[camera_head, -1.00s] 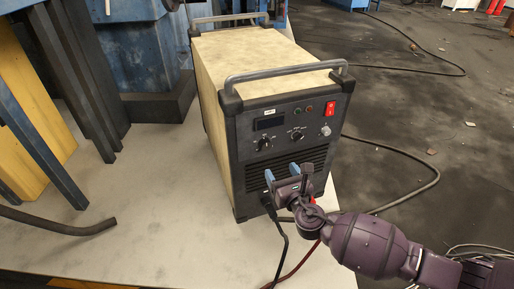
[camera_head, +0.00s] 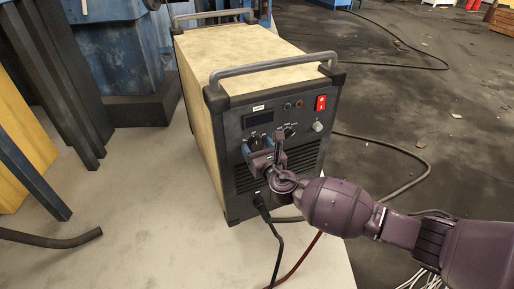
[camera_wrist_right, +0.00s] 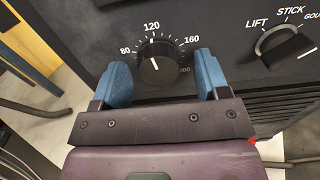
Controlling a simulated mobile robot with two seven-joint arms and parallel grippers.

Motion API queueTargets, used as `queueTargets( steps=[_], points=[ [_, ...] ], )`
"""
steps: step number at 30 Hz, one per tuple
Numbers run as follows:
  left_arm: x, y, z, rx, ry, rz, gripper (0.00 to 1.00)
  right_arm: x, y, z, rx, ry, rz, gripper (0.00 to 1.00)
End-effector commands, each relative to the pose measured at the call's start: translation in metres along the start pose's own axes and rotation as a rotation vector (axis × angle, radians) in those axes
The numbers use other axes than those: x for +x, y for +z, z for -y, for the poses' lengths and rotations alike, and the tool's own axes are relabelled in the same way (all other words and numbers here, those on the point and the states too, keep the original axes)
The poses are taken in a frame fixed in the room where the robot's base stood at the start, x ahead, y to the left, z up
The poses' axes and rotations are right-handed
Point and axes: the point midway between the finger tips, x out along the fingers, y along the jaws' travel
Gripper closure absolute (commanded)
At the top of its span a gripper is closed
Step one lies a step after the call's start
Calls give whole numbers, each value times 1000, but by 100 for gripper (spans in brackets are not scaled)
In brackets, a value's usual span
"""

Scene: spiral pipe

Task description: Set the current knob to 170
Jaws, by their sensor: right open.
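The welding machine (camera_head: 198,95) stands upright on a pale table, its dark front panel facing me. In the right wrist view the current knob (camera_wrist_right: 157,68) is a round black dial with marks 80, 120, 160 and a partly covered 200. Its white pointer line is near 120. My right gripper (camera_head: 265,142) is in front of the panel at the knob. In the right wrist view its two blue fingers (camera_wrist_right: 162,77) are open, one on each side of the knob, with gaps showing. In the head view the gripper largely hides the knob. My left gripper is out of view.
A mode knob (camera_wrist_right: 286,45) marked LIFT and STICK sits right of the current knob. A red switch (camera_head: 321,103) and a dark display (camera_head: 259,119) are above. Cables (camera_head: 277,245) hang from the lower front. A metal handle (camera_head: 272,67) spans the top.

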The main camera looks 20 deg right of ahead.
Motion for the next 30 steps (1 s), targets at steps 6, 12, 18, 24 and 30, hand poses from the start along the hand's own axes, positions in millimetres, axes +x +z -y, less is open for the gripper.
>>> queueTargets(
  steps=[6, 12, 18, 24, 30],
  points=[
    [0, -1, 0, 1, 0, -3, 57, 1, 1, 0, 0, 0, 1, 32],
    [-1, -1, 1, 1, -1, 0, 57, 1, 1, 0, 0, 0, 1, 53],
    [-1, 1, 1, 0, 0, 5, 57, 1, 1, 0, 0, 0, 1, 80],
    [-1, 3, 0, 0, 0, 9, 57, 1, 0, 0, 18, 0, 0, 80],
    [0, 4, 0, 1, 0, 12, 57, 1, 0, -1, 97, 1, 0, 80]
  ],
)
